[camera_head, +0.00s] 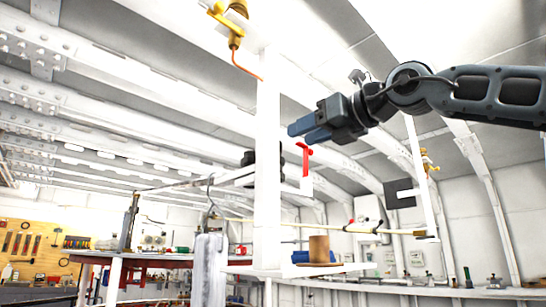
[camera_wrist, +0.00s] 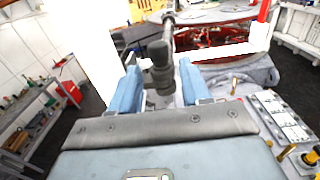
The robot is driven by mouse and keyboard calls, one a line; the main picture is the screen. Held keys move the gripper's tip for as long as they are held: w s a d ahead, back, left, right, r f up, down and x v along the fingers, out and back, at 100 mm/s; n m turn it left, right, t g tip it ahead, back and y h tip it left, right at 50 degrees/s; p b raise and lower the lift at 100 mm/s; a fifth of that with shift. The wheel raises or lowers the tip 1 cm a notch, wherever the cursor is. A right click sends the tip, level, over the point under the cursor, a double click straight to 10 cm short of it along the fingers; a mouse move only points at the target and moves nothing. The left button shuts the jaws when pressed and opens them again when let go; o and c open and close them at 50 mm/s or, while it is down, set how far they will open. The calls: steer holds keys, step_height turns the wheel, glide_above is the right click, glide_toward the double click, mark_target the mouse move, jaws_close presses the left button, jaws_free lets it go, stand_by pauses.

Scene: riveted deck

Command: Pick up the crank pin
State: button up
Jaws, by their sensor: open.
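My gripper (camera_head: 300,132) is in the air at the upper right of the head view, its blue fingers pointing left. In the wrist view the two fingers of my gripper (camera_wrist: 159,68) stand apart. A dark grey stepped round part, which looks like the crank pin (camera_wrist: 159,52), shows in line with the gap between them. I cannot tell how far beyond the fingertips it is, or whether it touches them. In the head view a black object (camera_head: 248,159) shows by the white post, lower left of my gripper. I cannot tell whether it is the same part.
A white post (camera_head: 267,190) stands left of my gripper. A red T-shaped piece (camera_head: 305,158) shows just below the fingers. A brown cylinder (camera_head: 319,249) stands on a low white shelf. A workbench (camera_wrist: 40,125) lines the left in the wrist view, with dark floor beside it.

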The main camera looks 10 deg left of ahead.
steer(key=p+x, duration=0.3)
steer(key=x, duration=0.4)
steer(key=shift+a, duration=0.4)
jaws_close()
steer(key=shift+p, duration=0.3)
